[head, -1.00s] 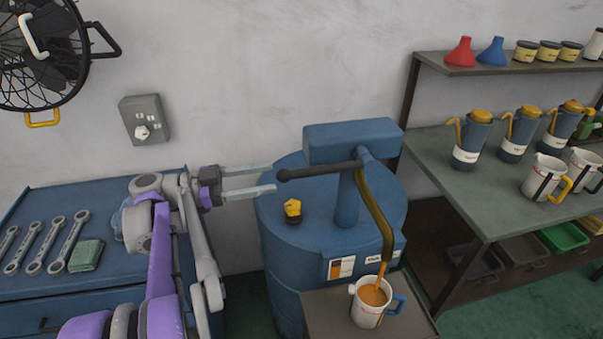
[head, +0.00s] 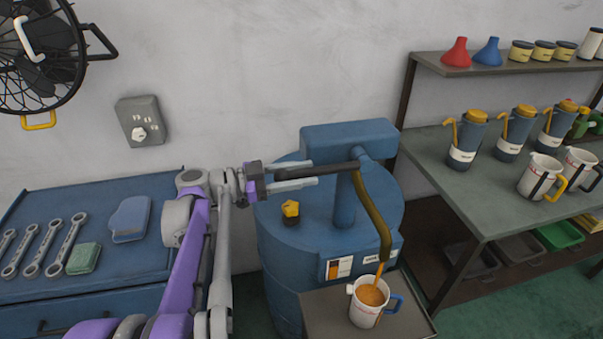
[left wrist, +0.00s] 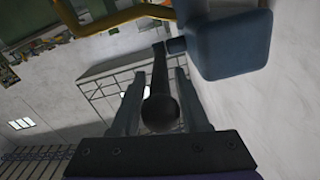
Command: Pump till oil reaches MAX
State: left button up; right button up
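The blue oil pump drum (head: 290,240) stands in the middle, with a dark lever (head: 335,171) reaching left from its head. A brown spout (head: 372,215) curves down to a white mug (head: 364,314) with a blue handle on a small stand. Brown oil shows in the mug and at the spout's end; I cannot read a MAX mark. My left gripper (head: 315,172) is open with the lever between its fingers. In the left wrist view, the lever's round knob (left wrist: 160,112) lies between the fingers (left wrist: 158,92), with gaps on both sides. My right gripper is not in view.
A blue bench (head: 40,205) at left holds wrenches and a green cloth (head: 83,258). A yellow knob (head: 290,209) sits on the drum top. A green table (head: 440,165) at right bears oil cans and mugs. A switch box (head: 143,121) is on the wall.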

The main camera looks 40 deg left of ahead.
pick_arm(q)
grip_shut()
dwell(1.2)
